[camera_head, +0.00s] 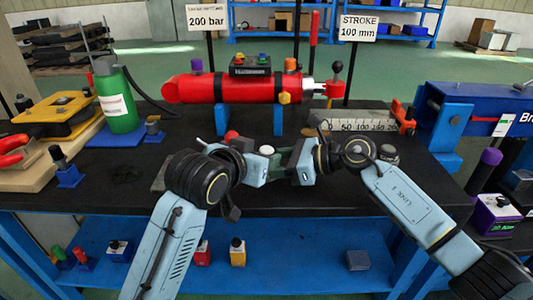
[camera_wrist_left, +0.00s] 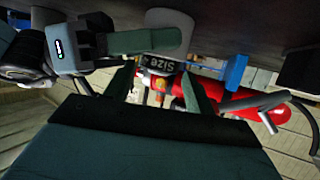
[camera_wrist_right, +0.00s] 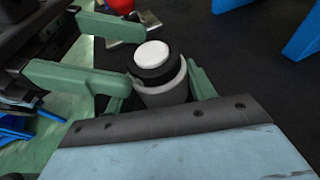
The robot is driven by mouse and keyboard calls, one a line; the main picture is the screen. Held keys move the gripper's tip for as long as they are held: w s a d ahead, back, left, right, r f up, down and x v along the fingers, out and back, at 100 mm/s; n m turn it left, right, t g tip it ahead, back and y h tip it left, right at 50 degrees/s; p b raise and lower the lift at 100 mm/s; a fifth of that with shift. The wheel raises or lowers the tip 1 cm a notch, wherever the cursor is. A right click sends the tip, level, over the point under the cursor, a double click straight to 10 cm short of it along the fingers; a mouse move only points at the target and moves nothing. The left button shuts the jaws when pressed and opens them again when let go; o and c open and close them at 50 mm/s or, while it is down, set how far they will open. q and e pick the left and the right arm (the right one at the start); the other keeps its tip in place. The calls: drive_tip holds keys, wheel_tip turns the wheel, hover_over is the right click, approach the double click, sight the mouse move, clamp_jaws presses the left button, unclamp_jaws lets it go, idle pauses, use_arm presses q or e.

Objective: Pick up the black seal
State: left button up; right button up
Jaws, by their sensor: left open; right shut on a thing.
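In the right wrist view a black ring (camera_wrist_right: 155,73), which looks like the black seal, sits around a grey cylinder (camera_wrist_right: 166,94) under a white round top (camera_wrist_right: 152,53). My right gripper (camera_wrist_right: 160,86) is shut on this stack. The white top also shows in the head view (camera_head: 266,150), between my two grippers. My left gripper (camera_head: 268,161) is open and close beside the stack; its two green fingers reach in from the left in the right wrist view.
A red cylinder (camera_head: 245,88) on blue supports lies behind both grippers on the black table (camera_head: 105,180). A green bottle (camera_head: 118,100) stands left. A ruler (camera_head: 352,123) and a blue machine (camera_head: 475,112) are right. My arms crowd the table's middle.

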use_arm(q)
drive_tip(key=shift+w+d+f, duration=0.2)
drive_tip(key=shift+w+d, duration=0.1)
drive_tip(key=shift+w, duration=0.3)
drive_tip(key=shift+c, duration=0.2)
drive_tip(key=c, duration=0.7)
wheel_tip(320, 180, up, 10)
use_arm(e)
drive_tip(key=o, duration=1)
drive_tip(key=shift+d, duration=0.1)
